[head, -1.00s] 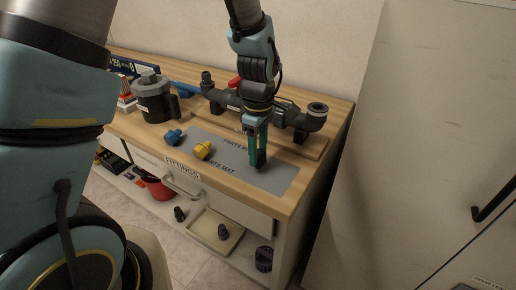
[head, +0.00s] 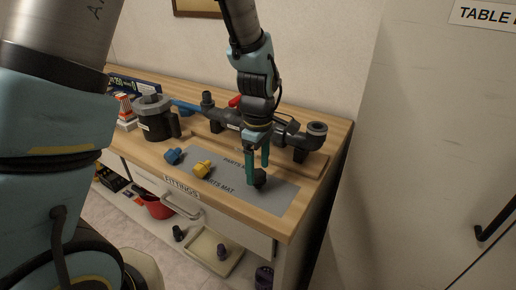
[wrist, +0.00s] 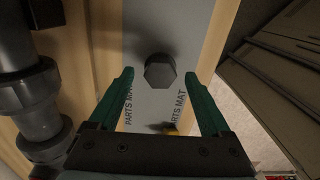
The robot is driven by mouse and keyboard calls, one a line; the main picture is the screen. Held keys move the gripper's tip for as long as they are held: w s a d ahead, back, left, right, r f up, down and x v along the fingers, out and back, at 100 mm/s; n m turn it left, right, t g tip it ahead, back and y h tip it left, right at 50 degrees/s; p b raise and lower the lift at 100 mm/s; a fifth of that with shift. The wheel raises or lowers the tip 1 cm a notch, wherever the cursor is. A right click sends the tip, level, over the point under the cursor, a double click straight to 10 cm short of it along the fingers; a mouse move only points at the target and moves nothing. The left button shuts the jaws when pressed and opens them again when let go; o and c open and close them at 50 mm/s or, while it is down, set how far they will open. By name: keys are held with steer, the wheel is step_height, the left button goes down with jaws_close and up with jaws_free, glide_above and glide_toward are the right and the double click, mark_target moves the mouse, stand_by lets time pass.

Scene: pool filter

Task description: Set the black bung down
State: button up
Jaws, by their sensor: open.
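The black bung (head: 260,178) rests on the right part of the grey parts mat (head: 282,192). In the wrist view the bung (wrist: 160,71) shows its hexagonal head, just beyond the fingertips and between their lines. My gripper (head: 257,172) is open above the mat, its green fingers spread either side of the bung. Whether a finger still touches the bung cannot be told.
A yellow fitting (head: 202,169) and a blue fitting (head: 174,156) lie to the left. A grey pipe assembly (head: 285,135) stands behind the mat, and a dark filter pot (head: 155,118) at left. The mat's front right is clear.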

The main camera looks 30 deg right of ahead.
mark_target(258, 173)
step_height(258, 173, up, 11)
steer(key=b, duration=0.1)
steer(key=w+a+f+m, duration=0.1)
steer(key=a+m, duration=0.1)
steer(key=a, duration=0.8)
steer(key=w+a+f+m+t, duration=0.1)
steer(key=w+a+f+m, duration=0.1)
steer(key=a, duration=0.8)
steer(key=w+a+f+m, duration=0.1)
steer(key=a+m, duration=0.3)
steer(key=a, duration=0.6)
steer(key=shift+w+a+f+t, duration=0.15)
steer(key=shift+w+a+t, duration=0.15)
steer(key=shift+w+a, duration=0.15)
